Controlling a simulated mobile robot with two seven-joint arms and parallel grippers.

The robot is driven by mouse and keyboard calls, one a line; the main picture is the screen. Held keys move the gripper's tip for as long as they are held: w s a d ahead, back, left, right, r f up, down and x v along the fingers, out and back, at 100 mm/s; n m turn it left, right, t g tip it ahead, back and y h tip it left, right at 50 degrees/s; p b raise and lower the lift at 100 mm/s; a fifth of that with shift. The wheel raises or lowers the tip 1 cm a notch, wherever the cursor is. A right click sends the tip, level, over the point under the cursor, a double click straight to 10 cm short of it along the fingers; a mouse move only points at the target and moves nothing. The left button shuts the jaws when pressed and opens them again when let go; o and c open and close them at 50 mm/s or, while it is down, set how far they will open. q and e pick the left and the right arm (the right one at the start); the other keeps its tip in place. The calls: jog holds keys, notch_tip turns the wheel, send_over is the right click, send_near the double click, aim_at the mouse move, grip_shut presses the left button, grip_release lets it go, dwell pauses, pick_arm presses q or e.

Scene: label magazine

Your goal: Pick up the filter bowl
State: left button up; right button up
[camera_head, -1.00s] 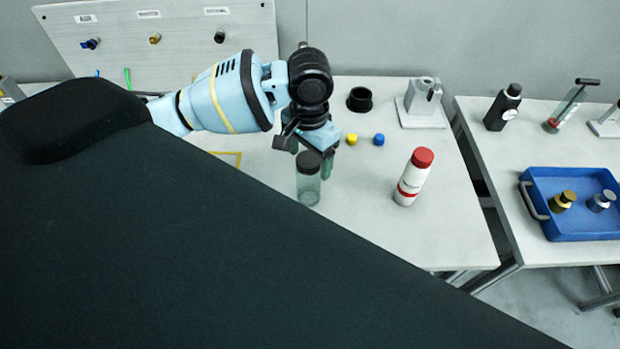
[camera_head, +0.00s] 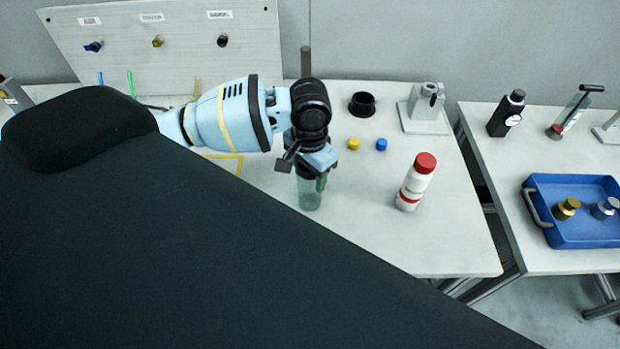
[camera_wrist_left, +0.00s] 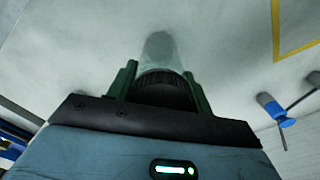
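The filter bowl seems to be the clear greenish jar with a black ribbed lid (camera_head: 310,196), upright on the near part of the middle table. It also shows in the left wrist view (camera_wrist_left: 160,50), with its dark lid between my fingers. My left gripper (camera_head: 312,180) is down over the jar's top, one green finger on each side of the lid. In the left wrist view the fingers (camera_wrist_left: 160,80) lie close along both sides of the lid; whether they press on it cannot be told. My right gripper is not in view.
A white bottle with a red cap (camera_head: 416,182) stands right of the jar. Yellow (camera_head: 353,144) and blue (camera_head: 381,144) caps, a black ring (camera_head: 362,104) and a grey stand (camera_head: 425,108) are behind. A blue tray (camera_head: 584,236) sits on the right table.

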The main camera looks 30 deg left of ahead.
pick_arm(q)
jog(key=c, duration=0.4)
jog(key=shift+r, duration=0.1)
jog(key=r, duration=0.3)
jog(key=shift+d+r, duration=0.3)
jog(key=shift+d, duration=0.1)
jog(key=d, duration=0.5)
jog(key=d+r, duration=0.1)
jog(key=d, duration=0.9)
jog(key=shift+d+r, duration=0.1)
jog(key=shift+r, duration=0.05)
